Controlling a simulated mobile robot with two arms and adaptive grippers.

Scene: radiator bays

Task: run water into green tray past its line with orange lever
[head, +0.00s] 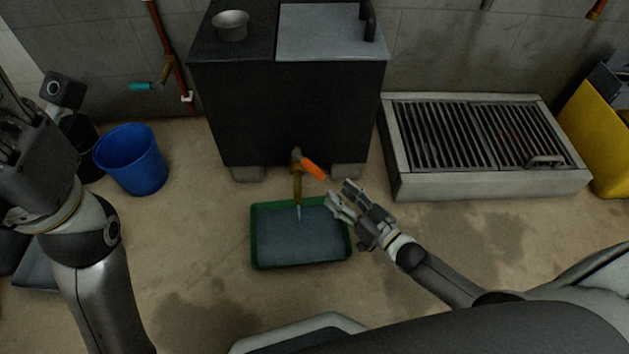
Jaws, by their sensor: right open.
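The green tray (256,262) lies on the floor below a black cabinet, with greyish water in it. A brass tap (297,187) comes out of the cabinet's lower front, and a thin pale stream runs from its spout into the tray. The orange lever (314,169) points to the right and slightly down from the tap. My right gripper (340,197) is open, just below and right of the lever tip, over the tray's right rear corner. I cannot make out the fill line. My left arm is at the left; its fingers are not clearly seen.
The black cabinet (230,110) carries a metal bowl (231,24). A blue bucket (131,160) stands at left, near a pipe with a teal lever (141,86). A grated drain basin (487,187) and a yellow bin (599,130) are at right. Floor in front is clear, with damp patches.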

